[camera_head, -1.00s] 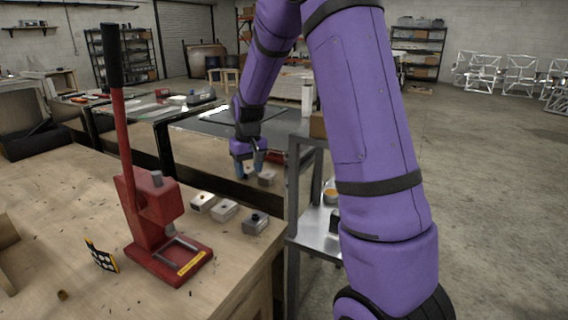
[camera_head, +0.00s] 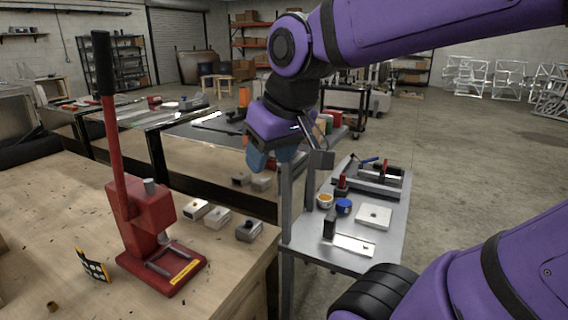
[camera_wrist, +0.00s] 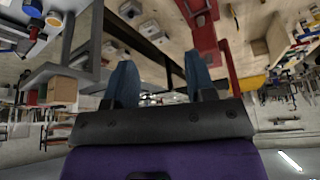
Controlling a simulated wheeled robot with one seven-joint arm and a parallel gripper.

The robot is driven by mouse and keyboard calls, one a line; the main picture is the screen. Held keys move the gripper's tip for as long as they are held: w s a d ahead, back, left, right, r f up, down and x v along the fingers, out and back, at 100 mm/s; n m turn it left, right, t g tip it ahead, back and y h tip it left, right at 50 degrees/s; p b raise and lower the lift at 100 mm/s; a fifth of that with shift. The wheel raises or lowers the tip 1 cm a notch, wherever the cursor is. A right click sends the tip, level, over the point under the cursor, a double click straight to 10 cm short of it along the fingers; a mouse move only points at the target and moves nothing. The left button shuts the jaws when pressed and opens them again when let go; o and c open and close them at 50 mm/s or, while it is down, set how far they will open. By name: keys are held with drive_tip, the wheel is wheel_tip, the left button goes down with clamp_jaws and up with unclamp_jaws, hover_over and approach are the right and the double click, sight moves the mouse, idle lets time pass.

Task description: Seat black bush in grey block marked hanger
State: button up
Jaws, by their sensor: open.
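Three small grey blocks stand in a row on the wooden bench by the press: a left one (camera_head: 195,211), a middle one (camera_head: 217,219) and a darker right one (camera_head: 249,231). Dark round spots show on their tops; I cannot tell hole from bush. No marking is readable, so I cannot tell which is the hanger block or pick out the black bush for sure. My gripper (camera_head: 272,162) is in the air above and behind the row, fingers down. In the wrist view its two blue fingers (camera_wrist: 161,78) stand apart with nothing between them.
A red lever press (camera_head: 143,215) stands left of the blocks. A metal cart (camera_head: 300,247) to the right holds an orange cup (camera_head: 325,201), a blue cup (camera_head: 344,206), a pale plate (camera_head: 374,216) and a tray (camera_head: 378,186).

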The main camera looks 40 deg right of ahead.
drive_tip(key=s, duration=0.4)
drive_tip(key=shift+a+f, duration=0.15)
drive_tip(key=shift+a, duration=0.15)
